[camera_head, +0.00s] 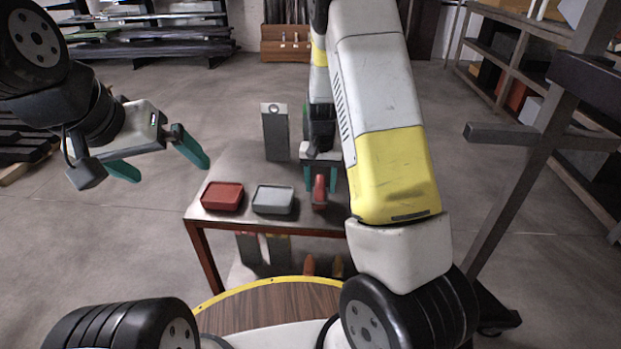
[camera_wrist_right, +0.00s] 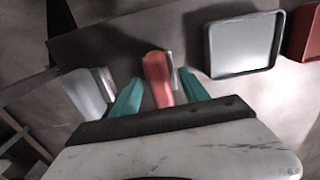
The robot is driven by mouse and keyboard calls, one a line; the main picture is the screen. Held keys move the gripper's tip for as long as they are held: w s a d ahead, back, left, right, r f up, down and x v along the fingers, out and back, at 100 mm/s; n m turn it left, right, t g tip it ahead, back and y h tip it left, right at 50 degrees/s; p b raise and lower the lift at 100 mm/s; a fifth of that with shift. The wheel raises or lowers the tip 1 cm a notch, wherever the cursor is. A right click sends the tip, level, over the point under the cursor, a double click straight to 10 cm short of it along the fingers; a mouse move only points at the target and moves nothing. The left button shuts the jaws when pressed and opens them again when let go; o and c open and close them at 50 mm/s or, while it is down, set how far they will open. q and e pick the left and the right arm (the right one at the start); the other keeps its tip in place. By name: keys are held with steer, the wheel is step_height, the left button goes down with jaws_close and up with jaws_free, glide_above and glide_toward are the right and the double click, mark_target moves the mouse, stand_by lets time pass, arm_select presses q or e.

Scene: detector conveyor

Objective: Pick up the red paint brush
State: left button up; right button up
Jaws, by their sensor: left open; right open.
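The red paint brush (camera_head: 319,194) lies on the table beside the grey tray, partly hidden by my right arm and gripper. In the right wrist view the red brush (camera_wrist_right: 156,75) shows as a rounded red handle with a narrow metallic strip at its right. My right gripper (camera_head: 320,187) is open above the table, with a teal finger on each side of the brush. In the right wrist view, gaps show between the brush and both fingers of the right gripper (camera_wrist_right: 160,97). My left gripper (camera_head: 172,173) is open and empty, off the table's left side.
A red tray (camera_head: 222,210) and a grey tray (camera_head: 273,211) sit left of the brush. A tall grey block (camera_head: 275,133) stands behind them. A pale object (camera_wrist_right: 86,92) lies left of the right gripper. A dark metal post (camera_head: 535,150) stands at the right.

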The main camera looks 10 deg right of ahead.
stand_by(0.3)
jaws_close()
stand_by(0.3)
steer(key=shift+r, duration=0.6)
steer(key=r, duration=0.1)
steer(key=s+r, duration=0.1)
steer(key=r, duration=0.1)
steer(key=shift+a, duration=0.2)
steer(key=s+a+r, duration=0.1)
steer(key=s+a, duration=0.3)
steer(key=s, duration=1)
steer(key=shift+s, duration=0.2)
